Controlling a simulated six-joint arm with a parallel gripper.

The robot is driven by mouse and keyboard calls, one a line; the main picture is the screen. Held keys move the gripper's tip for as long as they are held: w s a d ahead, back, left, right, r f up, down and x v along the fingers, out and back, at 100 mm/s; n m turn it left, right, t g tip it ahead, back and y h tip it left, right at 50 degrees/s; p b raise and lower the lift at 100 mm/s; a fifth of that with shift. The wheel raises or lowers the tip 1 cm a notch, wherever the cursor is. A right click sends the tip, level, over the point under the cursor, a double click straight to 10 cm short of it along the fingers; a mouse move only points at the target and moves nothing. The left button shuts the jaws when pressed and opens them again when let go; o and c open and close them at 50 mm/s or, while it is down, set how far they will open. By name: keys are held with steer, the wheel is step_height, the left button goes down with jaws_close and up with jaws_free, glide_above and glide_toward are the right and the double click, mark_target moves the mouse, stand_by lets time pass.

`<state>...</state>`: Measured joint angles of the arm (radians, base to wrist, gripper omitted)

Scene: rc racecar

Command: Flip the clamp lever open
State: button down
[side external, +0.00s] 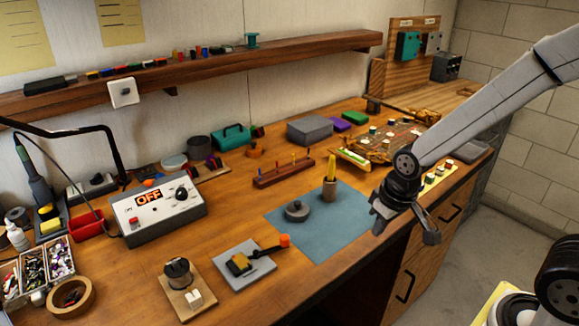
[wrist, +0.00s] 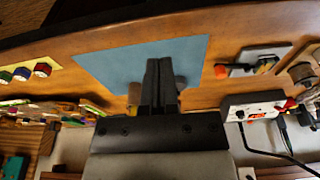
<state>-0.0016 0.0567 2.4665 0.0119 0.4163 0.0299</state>
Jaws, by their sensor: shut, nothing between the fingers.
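The clamp is a yellow and black toggle body (side external: 239,264) on a grey square plate (side external: 258,275) at the front of the bench in the side view. Its black lever (side external: 268,250) ends in an orange tip (side external: 285,240) and lies low, reaching toward the blue mat. In the wrist view the clamp (wrist: 265,64) is right of the fingers, with its orange tip (wrist: 221,72) facing them. My gripper (wrist: 160,65) is shut and empty. In the side view my gripper (side external: 431,235) is in the air near the bench's front edge, right of the mat and well apart from the clamp.
The blue mat (side external: 320,240) holds a grey lidded pot (side external: 297,210) and a cup with a yellow item (side external: 331,185). A wooden block with a dark knob (side external: 180,278) stands left of the clamp. A control box reading OFF (side external: 158,210) stands behind it.

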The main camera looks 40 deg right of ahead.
steer(key=w+a+m+g+y, duration=0.1)
steer(key=w+a+m+g, duration=0.1)
steer(key=w, duration=1.1)
steer(key=w+a+m+g+y, duration=0.1)
steer(key=w+a+m+g, duration=0.2)
steer(key=w, duration=1)
steer(key=shift+a+r+m+g, duration=0.2)
steer(key=shift+r+m+g, duration=0.3)
steer(key=shift+g, duration=0.1)
steer(key=shift+w, duration=0.1)
steer(key=shift+f, duration=0.15)
steer(key=x, duration=1)
steer(key=shift+a, duration=0.2)
steer(key=shift+s+a, duration=0.45)
steer(key=shift+s, duration=0.4)
steer(key=shift+s+a, duration=0.5)
steer(key=shift+s, duration=0.35)
